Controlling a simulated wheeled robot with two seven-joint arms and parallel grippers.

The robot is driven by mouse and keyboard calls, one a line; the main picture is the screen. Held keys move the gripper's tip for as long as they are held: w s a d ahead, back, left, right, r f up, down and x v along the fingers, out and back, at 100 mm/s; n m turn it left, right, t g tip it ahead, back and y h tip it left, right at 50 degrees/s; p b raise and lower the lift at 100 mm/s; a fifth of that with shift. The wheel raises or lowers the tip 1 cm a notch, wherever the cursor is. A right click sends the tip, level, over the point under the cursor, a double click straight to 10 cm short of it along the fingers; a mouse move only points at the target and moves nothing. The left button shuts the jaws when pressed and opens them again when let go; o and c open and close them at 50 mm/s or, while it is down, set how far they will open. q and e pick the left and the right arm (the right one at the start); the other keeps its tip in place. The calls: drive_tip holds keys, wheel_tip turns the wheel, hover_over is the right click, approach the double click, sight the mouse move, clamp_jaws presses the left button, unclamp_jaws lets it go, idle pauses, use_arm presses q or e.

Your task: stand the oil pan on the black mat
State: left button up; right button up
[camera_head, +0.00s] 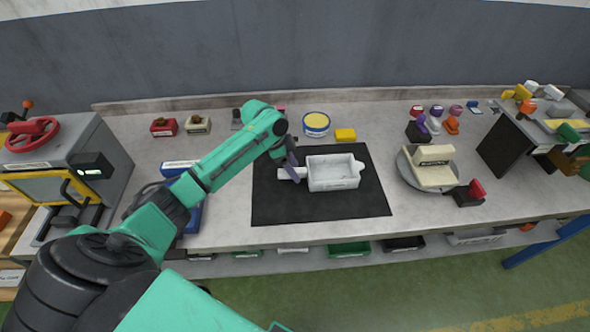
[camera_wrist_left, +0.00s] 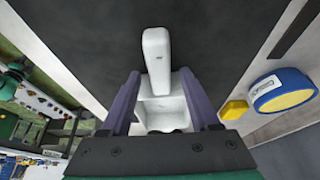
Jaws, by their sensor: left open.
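The white oil pan (camera_head: 333,172) lies on the black mat (camera_head: 310,212), its open box part to the right and a narrower end piece (camera_head: 290,173) to the left. My left gripper (camera_head: 292,165) is open at that left end, just above the mat. In the left wrist view its purple fingers (camera_wrist_left: 160,98) stand on both sides of the white pan (camera_wrist_left: 156,60), with gaps visible. Whether either finger touches the pan cannot be told. The mat also fills the upper middle of that view (camera_wrist_left: 100,40). My right gripper is not in view.
A blue-and-yellow round tin (camera_head: 316,123) and a yellow block (camera_head: 345,135) stand behind the mat. A grey turntable (camera_head: 408,172) carrying a cream block is to the right. A grey machine with a red wheel (camera_head: 32,133) is at the left. Bare bench lies around the mat.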

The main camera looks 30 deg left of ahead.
use_arm(q)
drive_tip(key=b+v, duration=0.1)
drive_tip(key=v, duration=1)
drive_tip(key=shift+s+f, duration=0.1)
